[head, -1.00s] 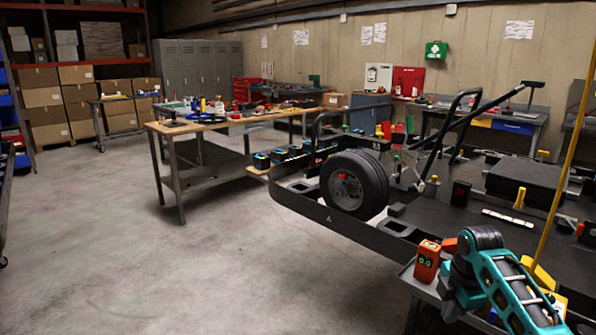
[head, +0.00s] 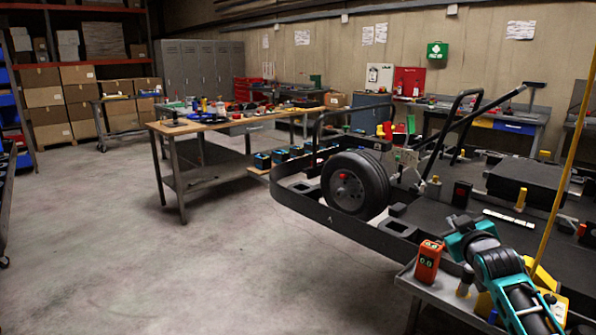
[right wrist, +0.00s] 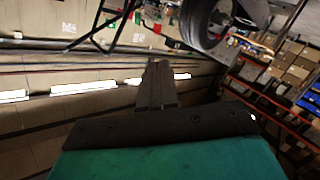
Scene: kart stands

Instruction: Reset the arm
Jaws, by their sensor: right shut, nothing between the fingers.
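My right arm (head: 497,262), teal and black, rises at the lower right of the head view, above a grey cart and beside the kart stand. My right gripper shows in the right wrist view (right wrist: 157,70), where its dark fingers are together with nothing between them. In the head view its fingers cannot be made out clearly. The right wrist view looks out at the wall, the kart wheel and the shelves, tilted. My left gripper is in neither view.
An orange device (head: 427,262) stands on the grey cart (head: 452,300) close to my right arm. The kart frame (head: 330,213) with its black wheel (head: 354,186) is just beyond. A workbench (head: 200,126) stands further back. The floor at left is clear.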

